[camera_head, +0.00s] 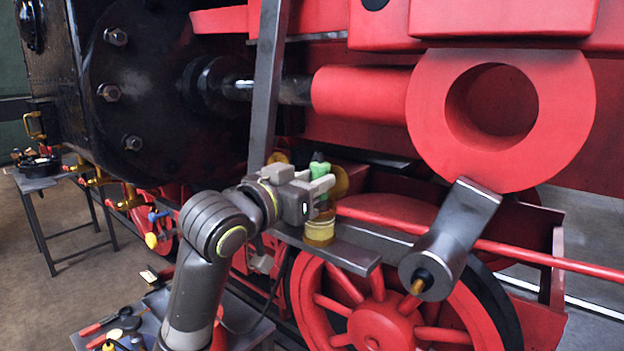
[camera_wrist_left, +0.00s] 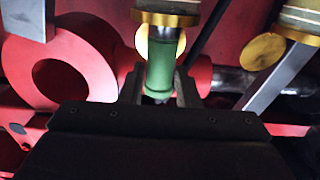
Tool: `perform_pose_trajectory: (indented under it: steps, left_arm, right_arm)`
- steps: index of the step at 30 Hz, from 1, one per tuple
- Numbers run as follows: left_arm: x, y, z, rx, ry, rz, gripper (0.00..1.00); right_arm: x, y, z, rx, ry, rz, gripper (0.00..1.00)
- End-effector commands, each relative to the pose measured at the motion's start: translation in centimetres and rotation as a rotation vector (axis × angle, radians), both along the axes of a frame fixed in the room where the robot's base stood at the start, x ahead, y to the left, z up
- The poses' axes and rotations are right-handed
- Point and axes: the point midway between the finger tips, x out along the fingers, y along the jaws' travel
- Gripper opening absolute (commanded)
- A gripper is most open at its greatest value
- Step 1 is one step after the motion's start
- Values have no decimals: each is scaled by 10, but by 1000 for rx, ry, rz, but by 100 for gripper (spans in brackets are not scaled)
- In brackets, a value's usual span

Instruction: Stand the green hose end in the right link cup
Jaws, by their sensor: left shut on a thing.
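The green hose end (camera_head: 320,168) stands about upright between the fingers of my left gripper (camera_head: 318,186), which is shut on it. In the left wrist view, it is a green cylinder (camera_wrist_left: 160,72) between the fingertips. Directly below it in the head view is an amber glass cup with a pale band (camera_head: 320,230). The wrist view shows this cup's brass rim (camera_wrist_left: 166,18) at the hose's far end. I cannot tell whether that end is inside the rim or just above it. A second brass-rimmed cup (camera_wrist_left: 300,20) shows at upper right there. My right gripper is out of view.
Round brass lids (camera_wrist_left: 262,52) show behind the cups. A red connecting-rod ring (camera_head: 570,120), grey crank (camera_head: 450,240) and red wheel (camera_head: 380,335) lie to the right. A steel bar (camera_head: 268,80) rises close behind my left wrist. A tool table (camera_head: 255,335) stands below.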

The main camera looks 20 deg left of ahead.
Motion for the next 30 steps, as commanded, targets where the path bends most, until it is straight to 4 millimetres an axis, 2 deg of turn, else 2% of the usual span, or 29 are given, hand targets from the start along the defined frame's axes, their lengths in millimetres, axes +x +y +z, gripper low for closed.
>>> perform_pose_trajectory:
  steps: [30]
  left_arm:
    - [-1, 0, -26, 1, -3, 4, 0]
  right_arm:
    - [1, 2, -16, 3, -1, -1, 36]
